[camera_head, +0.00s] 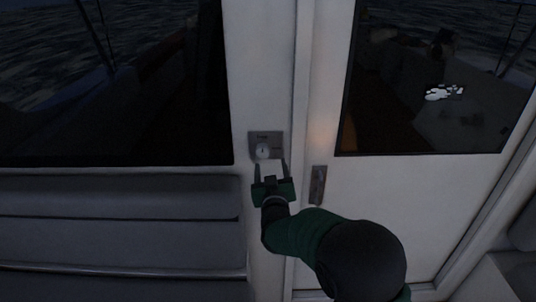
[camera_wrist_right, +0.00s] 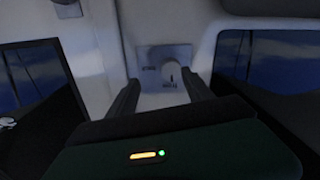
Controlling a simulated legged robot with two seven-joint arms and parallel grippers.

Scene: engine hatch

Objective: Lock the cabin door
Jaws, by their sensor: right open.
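The cabin door (camera_head: 420,190) is a white panel with a dark window and stands at the right of the head view. A grey lock plate with a round pale knob (camera_head: 263,151) is on the white post left of the door. The knob (camera_wrist_right: 171,75) also shows in the right wrist view, with a dark mark on its face. My right gripper (camera_head: 271,168) is open just below the knob, its two fingers pointing up at the plate. In the right wrist view the fingers (camera_wrist_right: 165,92) lie apart to either side below the knob. My left gripper is out of view.
A small dark handle plate (camera_head: 318,185) is on the door, right of my right gripper. A grey padded seat back (camera_head: 120,215) with a metal rail (camera_head: 120,271) fills the lower left. Dark windows lie on both sides.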

